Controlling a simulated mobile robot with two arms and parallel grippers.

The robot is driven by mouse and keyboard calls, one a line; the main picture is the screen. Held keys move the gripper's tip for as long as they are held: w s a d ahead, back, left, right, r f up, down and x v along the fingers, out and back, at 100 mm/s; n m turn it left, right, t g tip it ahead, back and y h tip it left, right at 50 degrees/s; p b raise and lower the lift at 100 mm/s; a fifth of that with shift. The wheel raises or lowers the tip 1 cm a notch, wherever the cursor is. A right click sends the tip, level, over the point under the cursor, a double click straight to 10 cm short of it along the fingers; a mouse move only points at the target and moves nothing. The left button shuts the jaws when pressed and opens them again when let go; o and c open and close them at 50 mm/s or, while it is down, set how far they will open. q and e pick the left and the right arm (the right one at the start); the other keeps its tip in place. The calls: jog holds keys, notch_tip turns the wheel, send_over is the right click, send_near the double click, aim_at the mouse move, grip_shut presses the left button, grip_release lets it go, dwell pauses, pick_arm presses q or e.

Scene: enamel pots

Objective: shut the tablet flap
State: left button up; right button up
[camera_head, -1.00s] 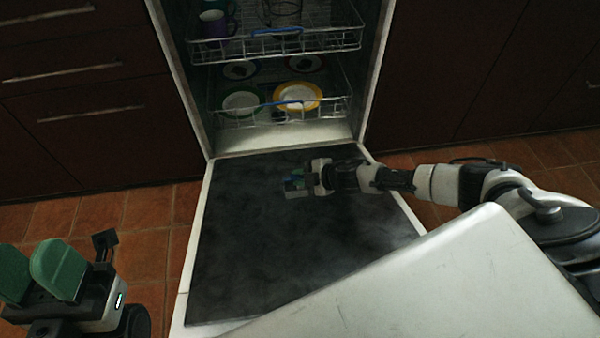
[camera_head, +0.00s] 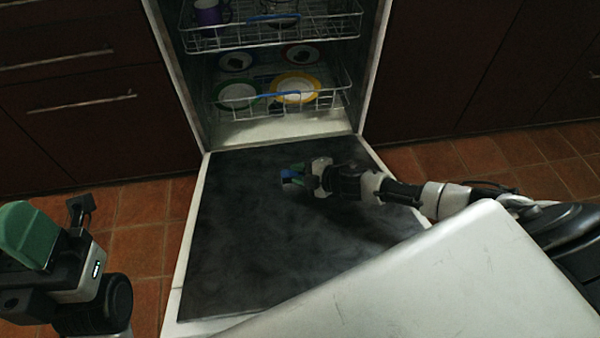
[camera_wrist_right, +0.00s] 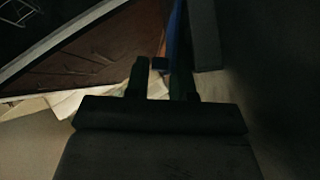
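The dishwasher's door (camera_head: 250,245) lies folded down with its dark inner face up. A small blue and grey piece, which looks like the tablet flap (camera_head: 289,182), shows on the door at my right fingertips. My right gripper (camera_head: 302,175) is low over the door, reaching in from the right. In the right wrist view a blue strip (camera_wrist_right: 173,35) and a grey panel (camera_wrist_right: 205,38) stand beyond the fingers. The fingers (camera_wrist_right: 161,75) are a little apart; contact is unclear.
The lower rack (camera_head: 335,98) holds several plates, including a yellow-rimmed plate (camera_head: 295,88). The upper rack (camera_head: 265,42) holds a purple mug (camera_head: 207,13). Dark cabinets flank the dishwasher, and tiled floor (camera_head: 135,225) is clear at the left.

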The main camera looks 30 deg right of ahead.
jog(key=o, duration=0.3)
